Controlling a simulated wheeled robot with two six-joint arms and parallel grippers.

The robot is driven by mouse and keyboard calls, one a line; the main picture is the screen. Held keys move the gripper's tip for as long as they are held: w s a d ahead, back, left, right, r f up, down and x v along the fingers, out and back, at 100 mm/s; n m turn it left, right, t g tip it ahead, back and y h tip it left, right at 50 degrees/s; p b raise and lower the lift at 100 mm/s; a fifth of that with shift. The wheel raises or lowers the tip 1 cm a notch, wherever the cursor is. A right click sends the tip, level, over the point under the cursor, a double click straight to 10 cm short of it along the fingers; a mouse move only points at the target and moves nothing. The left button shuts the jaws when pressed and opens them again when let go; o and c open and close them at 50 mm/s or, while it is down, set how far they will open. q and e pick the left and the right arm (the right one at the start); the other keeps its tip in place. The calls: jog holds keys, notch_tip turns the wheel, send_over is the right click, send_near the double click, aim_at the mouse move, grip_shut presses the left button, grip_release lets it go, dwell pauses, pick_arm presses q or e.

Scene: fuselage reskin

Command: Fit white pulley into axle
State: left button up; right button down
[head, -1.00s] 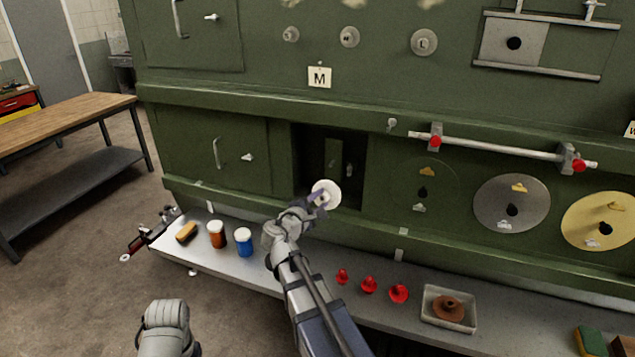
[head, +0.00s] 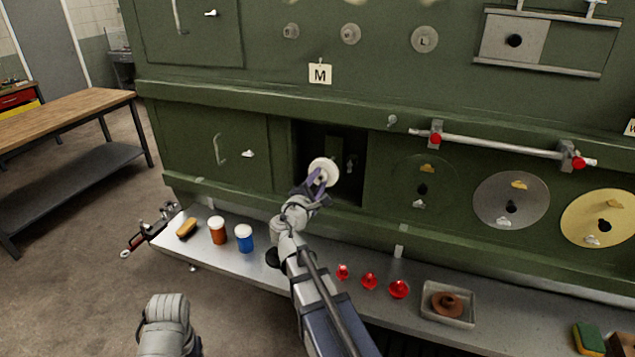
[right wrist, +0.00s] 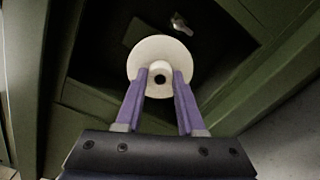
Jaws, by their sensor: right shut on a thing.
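The white pulley (head: 324,171) is a round disc with a raised hub and a dark centre hole. My right gripper (head: 318,179) is shut on it and holds it at the mouth of the dark open compartment (head: 300,150). In the right wrist view, the purple fingers (right wrist: 160,90) grip the hub of the white pulley (right wrist: 145,56). A small metal fitting (right wrist: 181,24) shows deeper in the compartment, apart from the pulley; I cannot tell whether it is the axle. My left gripper is not in view.
A shelf below the panel holds an orange jar (head: 217,231), a blue jar (head: 244,239), several red knobs (head: 369,281) and a tray (head: 430,313) with a brown part. A metal rail (head: 500,146) juts out at right. The compartment's green frame surrounds the pulley.

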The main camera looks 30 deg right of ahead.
aim_at(324, 170)
jog(key=shift+x, duration=2.15)
jog(key=c, duration=1.1)
grip_release()
grip_shut()
